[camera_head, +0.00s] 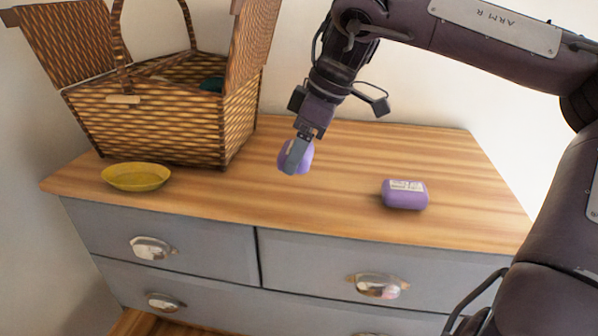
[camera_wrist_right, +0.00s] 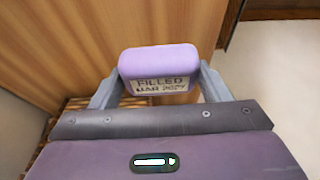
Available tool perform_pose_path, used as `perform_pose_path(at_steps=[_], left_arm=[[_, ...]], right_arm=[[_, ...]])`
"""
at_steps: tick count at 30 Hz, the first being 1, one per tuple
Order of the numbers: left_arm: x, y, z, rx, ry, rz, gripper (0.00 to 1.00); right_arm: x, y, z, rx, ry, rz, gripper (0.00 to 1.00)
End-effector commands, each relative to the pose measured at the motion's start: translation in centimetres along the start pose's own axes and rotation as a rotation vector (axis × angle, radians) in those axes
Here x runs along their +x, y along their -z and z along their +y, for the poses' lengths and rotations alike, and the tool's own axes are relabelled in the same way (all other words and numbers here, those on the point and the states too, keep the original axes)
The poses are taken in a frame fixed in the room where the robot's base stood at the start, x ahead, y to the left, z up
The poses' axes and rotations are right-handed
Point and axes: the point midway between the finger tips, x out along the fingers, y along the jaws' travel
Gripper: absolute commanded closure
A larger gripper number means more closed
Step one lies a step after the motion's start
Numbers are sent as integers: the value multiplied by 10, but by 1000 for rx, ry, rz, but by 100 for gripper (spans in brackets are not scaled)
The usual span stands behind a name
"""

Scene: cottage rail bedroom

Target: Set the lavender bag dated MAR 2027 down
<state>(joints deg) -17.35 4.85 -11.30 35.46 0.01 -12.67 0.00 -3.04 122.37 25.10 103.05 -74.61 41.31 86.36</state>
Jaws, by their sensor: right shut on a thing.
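My right gripper (camera_head: 298,155) is shut on a purple lavender bag (camera_head: 306,157), over the middle of the dresser top. In the right wrist view the bag (camera_wrist_right: 158,62) sits between the two fingers (camera_wrist_right: 155,88), and its label reads FILLED with MAR 2027 below, the lower line partly hidden. I cannot tell whether the bag touches the wood. A second purple lavender bag (camera_head: 404,195) lies on the dresser top to the right; its label is too small to read. My left gripper is not in view.
The wooden dresser top (camera_head: 345,190) has free room around the held bag. An open wicker basket (camera_head: 165,125) stands at the left, with something dark green inside. A yellow dish (camera_head: 136,177) lies before it, near the front edge. Grey drawers (camera_head: 200,240) are below.

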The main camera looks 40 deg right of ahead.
Motion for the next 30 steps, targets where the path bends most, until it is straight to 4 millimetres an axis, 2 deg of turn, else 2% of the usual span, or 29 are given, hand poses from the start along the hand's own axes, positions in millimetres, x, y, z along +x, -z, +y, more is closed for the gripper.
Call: perform_pose_path(at_steps=[1,3,5,14,26,27,30], left_arm=[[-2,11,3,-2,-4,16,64],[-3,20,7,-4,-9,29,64],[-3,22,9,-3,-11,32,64],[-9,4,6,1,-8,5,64],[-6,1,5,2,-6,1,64],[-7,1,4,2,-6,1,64],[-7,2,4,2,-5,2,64]], right_arm=[[5,-2,0,0,2,0,51],[11,-5,0,1,0,-1,51],[15,-7,0,1,0,-1,51],[48,-20,0,1,1,-2,51],[54,-23,1,1,-1,-1,51],[53,-22,1,1,-1,-1,25],[52,-22,1,1,-1,-2,12]])
